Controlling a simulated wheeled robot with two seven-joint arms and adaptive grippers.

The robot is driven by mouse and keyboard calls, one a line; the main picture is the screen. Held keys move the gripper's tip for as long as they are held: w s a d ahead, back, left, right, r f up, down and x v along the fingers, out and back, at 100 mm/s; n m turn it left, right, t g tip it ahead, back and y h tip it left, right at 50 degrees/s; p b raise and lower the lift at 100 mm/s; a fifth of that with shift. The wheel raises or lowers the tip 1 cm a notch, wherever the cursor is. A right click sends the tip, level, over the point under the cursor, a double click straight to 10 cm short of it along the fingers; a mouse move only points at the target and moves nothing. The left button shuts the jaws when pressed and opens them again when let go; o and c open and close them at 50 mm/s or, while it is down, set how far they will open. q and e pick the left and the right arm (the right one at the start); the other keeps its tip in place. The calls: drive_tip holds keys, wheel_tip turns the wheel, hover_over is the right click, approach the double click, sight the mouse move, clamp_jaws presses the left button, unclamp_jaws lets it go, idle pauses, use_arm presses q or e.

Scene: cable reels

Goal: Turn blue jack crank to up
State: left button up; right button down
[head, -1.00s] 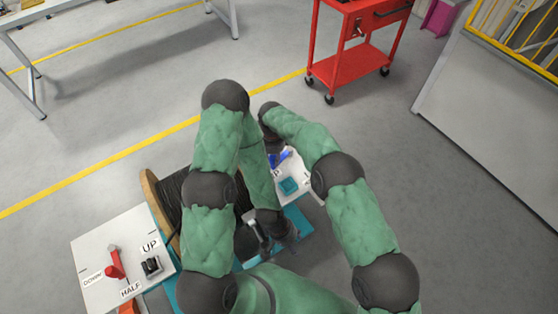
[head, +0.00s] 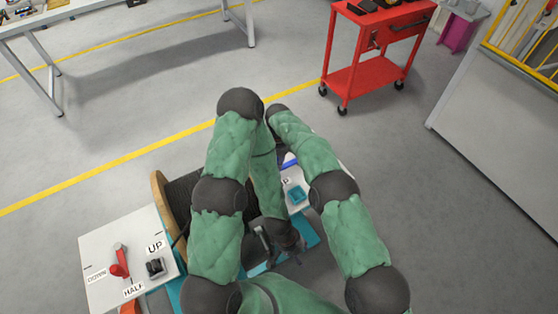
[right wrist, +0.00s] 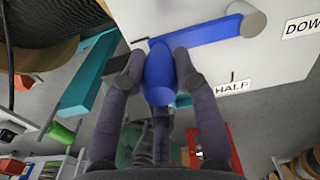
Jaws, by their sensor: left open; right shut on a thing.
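The blue jack crank (head: 288,162) is largely hidden by my right arm in the head view. In the right wrist view its blue arm (right wrist: 205,35) runs left from a grey hub (right wrist: 253,24), on the side away from the DOWN label (right wrist: 302,27). The HALF label (right wrist: 231,87) lies below that arm. My right gripper (right wrist: 160,72) is shut on the blue crank's knob (right wrist: 158,78), one finger on each side. Any UP label is out of the right wrist view. My left gripper (head: 264,240) is open and empty above the teal base.
A white panel (head: 110,240) with a red crank (head: 120,262) stands at lower left beside the cable reel (head: 160,195). A red cart (head: 365,70) stands farther back on open grey floor. A teal bar (right wrist: 90,75) shows near the right gripper.

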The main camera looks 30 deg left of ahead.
drive_tip(key=shift+s+a, duration=0.1)
drive_tip(key=shift+a, duration=0.2)
drive_tip(key=c, duration=1.1)
unclamp_jaws()
drive_tip(key=shift+o, duration=1)
drive_tip(key=shift+a, duration=0.15)
drive_tip(key=shift+r, duration=0.15)
wheel_tip(320, 180, up, 12)
